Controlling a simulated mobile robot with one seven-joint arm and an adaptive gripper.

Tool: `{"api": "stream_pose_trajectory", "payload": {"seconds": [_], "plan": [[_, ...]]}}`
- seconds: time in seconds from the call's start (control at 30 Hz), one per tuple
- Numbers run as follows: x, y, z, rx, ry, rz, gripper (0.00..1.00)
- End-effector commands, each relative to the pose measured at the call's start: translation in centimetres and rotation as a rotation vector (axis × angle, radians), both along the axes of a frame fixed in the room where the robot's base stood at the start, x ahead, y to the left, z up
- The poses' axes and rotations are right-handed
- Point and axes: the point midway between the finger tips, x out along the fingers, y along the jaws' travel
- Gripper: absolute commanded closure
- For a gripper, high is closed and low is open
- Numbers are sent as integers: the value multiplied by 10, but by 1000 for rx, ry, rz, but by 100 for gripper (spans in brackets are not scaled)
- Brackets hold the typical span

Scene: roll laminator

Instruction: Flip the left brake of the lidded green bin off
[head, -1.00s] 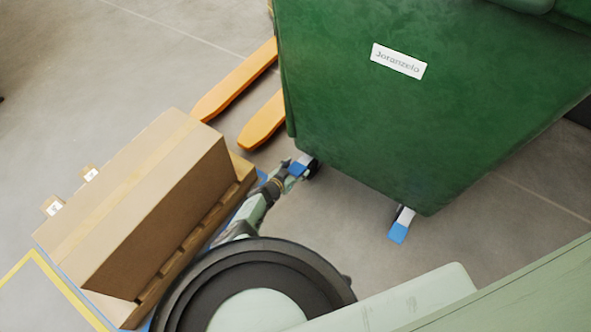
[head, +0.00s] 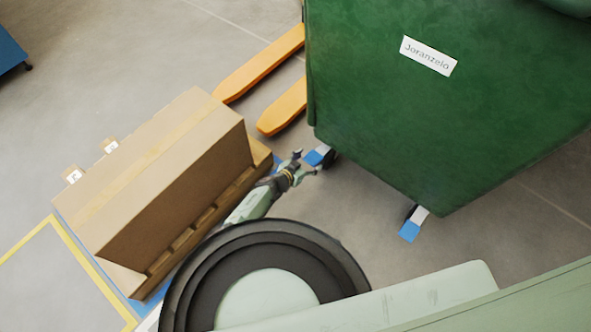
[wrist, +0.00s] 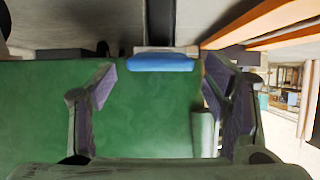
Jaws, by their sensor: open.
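The green bin (head: 440,110) stands at the upper right of the head view with a white name label on its side. Its left brake is a blue pedal (head: 315,157) by the dark caster at the bin's left lower corner. In the wrist view the blue pedal (wrist: 162,62) lies between and just beyond the fingertips. My gripper (head: 304,164) is open and empty, low down, just left of the pedal, with a small gap apparent. Both fingers of my gripper (wrist: 158,76) show spread in the wrist view. The bin's lid is mostly out of frame.
A second blue pedal (head: 410,230) is at the bin's right corner. A large cardboard box (head: 180,185) on a wooden pallet (head: 195,238) stands close left of my arm. Orange forks (head: 262,62) lie behind. Floor between the two pedals is clear.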

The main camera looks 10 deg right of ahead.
Motion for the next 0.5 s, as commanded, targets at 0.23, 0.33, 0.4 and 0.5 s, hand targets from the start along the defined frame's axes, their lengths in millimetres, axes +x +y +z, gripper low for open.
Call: {"api": "stream_pose_trajectory", "payload": {"seconds": [0.23, 0.33, 0.4, 0.5], "plan": [[-14, 20, 12, -1, -1, 4, 30], [-19, 31, 20, 1, -5, 3, 30], [-25, 37, 23, 0, -3, 3, 30], [-32, 46, 29, 1, -3, 3, 30]]}}
